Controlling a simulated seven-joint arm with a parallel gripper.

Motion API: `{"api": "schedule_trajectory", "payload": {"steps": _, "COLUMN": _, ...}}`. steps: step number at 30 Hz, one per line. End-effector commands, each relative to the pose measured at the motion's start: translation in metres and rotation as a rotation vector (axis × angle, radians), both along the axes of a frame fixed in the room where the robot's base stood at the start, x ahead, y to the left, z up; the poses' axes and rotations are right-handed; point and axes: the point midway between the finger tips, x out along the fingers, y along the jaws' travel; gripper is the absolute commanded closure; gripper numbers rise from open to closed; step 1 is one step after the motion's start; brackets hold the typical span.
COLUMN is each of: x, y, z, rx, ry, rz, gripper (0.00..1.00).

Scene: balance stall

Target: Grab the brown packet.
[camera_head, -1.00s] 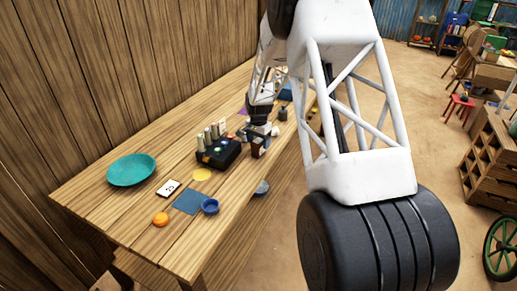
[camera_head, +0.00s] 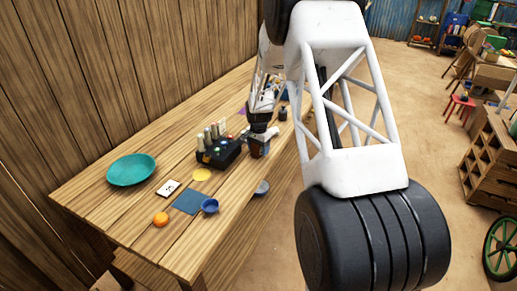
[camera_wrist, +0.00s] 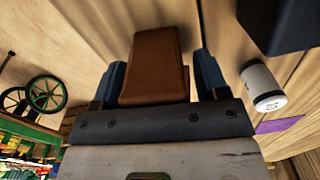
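The brown packet (camera_wrist: 158,68) stands between the two blue fingers of my gripper (camera_wrist: 160,80) in the wrist view. A narrow gap shows between the packet and the right finger; contact on the left side is hard to tell. The fingers look open around it. In the head view the packet (camera_head: 256,150) is small and partly hidden beneath my gripper (camera_head: 261,146), near the table's right edge.
A black box (camera_head: 222,155) with jars stands just left of the packet. A white cylinder (camera_wrist: 262,88) lies to the right in the wrist view. A teal plate (camera_head: 131,170), blue cup (camera_head: 209,206) and orange ball (camera_head: 161,219) sit nearer on the table (camera_head: 130,215).

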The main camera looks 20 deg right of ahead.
Motion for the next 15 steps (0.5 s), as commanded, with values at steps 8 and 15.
{"api": "schedule_trajectory", "payload": {"steps": 8, "x": 0.0, "y": 0.0, "z": 0.0, "rx": 0.0, "ry": 0.0, "rz": 0.0, "gripper": 0.76}}
{"api": "schedule_trajectory", "payload": {"steps": 15, "x": 0.0001, "y": 0.0, "z": 0.0004, "rx": 0.0, "ry": 0.0, "rz": 0.0, "gripper": 0.83}}
